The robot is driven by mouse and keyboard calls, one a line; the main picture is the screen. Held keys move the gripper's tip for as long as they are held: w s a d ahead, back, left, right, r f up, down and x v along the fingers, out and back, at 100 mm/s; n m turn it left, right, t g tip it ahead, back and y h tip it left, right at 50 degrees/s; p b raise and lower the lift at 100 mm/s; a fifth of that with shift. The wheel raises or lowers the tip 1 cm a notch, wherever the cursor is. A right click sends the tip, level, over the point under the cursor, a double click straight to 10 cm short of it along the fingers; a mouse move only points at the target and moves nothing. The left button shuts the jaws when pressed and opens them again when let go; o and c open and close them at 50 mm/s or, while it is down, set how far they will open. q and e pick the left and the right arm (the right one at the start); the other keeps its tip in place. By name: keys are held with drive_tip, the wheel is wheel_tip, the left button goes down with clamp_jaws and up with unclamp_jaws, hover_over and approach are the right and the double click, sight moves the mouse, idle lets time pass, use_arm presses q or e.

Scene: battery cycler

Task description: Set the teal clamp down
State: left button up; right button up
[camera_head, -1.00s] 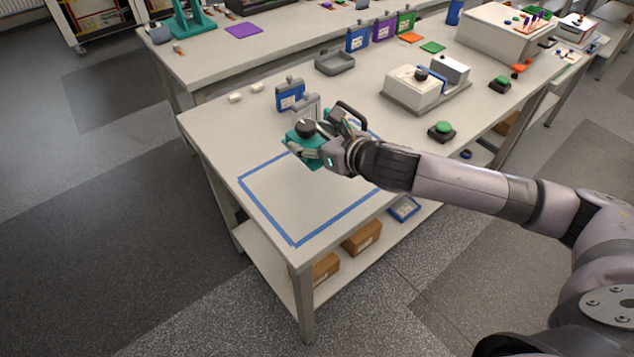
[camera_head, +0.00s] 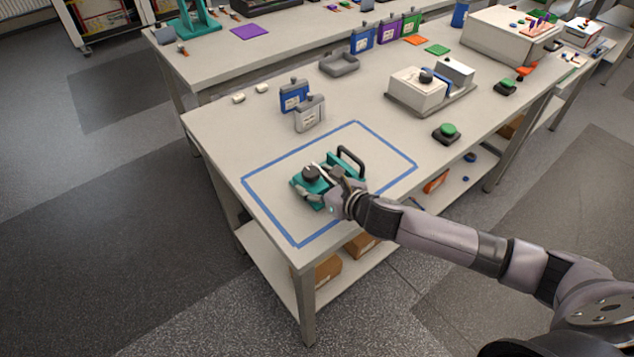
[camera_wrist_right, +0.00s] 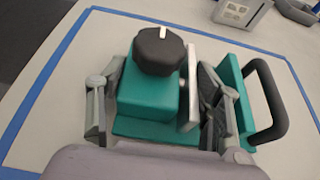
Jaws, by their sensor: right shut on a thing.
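The teal clamp (camera_head: 310,188) has a black knob on top, a pale plate and a black loop handle. It is inside the blue tape outline on the near end of the table, low at the tabletop; I cannot tell whether its base touches. My right gripper (camera_head: 334,184) is shut on it. In the right wrist view the teal clamp (camera_wrist_right: 150,112) sits between the two fingers of the right gripper (camera_wrist_right: 160,105), with the knob up and the handle at right. My left gripper is not in view.
The blue tape outline (camera_head: 272,222) surrounds mostly bare tabletop. A green button (camera_head: 447,131) and a white device (camera_head: 416,88) stand to the right. A grey tray (camera_head: 339,64) lies farther back.

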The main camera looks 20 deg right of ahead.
drive_tip(key=shift+r, duration=0.2)
drive_tip(key=shift+f, duration=0.15)
drive_tip(key=o, duration=1.8)
drive_tip(key=b+v, duration=0.1)
drive_tip(key=v, duration=1)
drive_tip(key=shift+f, duration=0.1)
drive_tip(key=shift+s+d+r+b, duration=0.1)
drive_tip(key=shift+s+r+b, duration=0.25)
drive_tip(key=shift+s, duration=0.15)
